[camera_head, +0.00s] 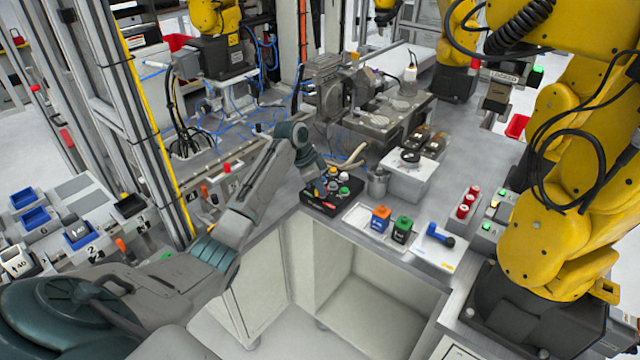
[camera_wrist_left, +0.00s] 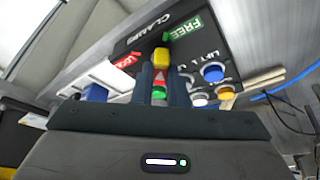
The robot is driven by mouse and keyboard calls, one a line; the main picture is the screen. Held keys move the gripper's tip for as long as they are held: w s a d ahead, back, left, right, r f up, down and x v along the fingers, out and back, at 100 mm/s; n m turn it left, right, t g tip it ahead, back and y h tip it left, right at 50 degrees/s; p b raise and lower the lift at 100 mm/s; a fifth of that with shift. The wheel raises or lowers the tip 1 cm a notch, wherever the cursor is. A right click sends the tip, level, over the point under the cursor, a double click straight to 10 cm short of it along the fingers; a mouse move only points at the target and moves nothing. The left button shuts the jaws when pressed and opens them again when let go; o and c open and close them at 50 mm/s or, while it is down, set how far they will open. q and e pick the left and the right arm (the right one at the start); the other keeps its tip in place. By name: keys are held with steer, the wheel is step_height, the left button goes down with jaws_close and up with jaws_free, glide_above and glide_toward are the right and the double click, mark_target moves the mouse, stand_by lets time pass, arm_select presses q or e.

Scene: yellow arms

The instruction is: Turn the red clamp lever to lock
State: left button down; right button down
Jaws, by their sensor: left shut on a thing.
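A black control box (camera_head: 318,207) stands on the grey bench in the head view, with several coloured buttons on top. My left gripper (camera_head: 324,188) reaches down onto it and hides part of it. In the left wrist view, the gripper's two dark fingers (camera_wrist_left: 162,88) are shut on the clamp lever (camera_wrist_left: 159,78); a red piece shows between them, with a yellow block just beyond. The panel is marked CLAMPS, with a red LOCK label (camera_wrist_left: 127,62) at left and a green FREE label (camera_wrist_left: 184,27) at upper right. The lever's exact angle is unclear. My right gripper is out of view.
Blue (camera_wrist_left: 213,73), white and yellow buttons sit close to the right of the fingers. A metal fixture (camera_head: 370,110) stands behind; yellow arms rise at right.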

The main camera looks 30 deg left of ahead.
arm_select(q)
steer(key=n+y+p, duration=0.1)
steer(key=n+p, duration=0.2)
steer(key=p, duration=0.1)
steer(key=n+t+y+p, duration=0.1)
steer(key=n+p, duration=0.3)
steer(key=n+y+p, duration=0.1)
steer(key=n+p, duration=0.2)
steer(key=p, duration=0.1)
steer(key=shift+d+r+y, duration=0.3)
steer(key=shift+r, duration=0.05)
steer(key=shift+n+y+p, duration=0.4)
steer(key=shift+n+p, duration=0.15)
steer(key=shift+n, duration=0.45)
steer(key=shift+f+n+y+p, duration=0.1)
steer(key=shift+n+y+p, duration=0.25)
steer(key=shift+n, duration=0.55)
steer(key=shift+w+d+f+n+g+y, duration=0.1)
steer(key=shift+n+g+y, duration=0.35)
steer(key=shift+n, duration=1.15)
steer(key=c, duration=1.4)
jaws_free()
steer(key=shift+c, duration=0.2)
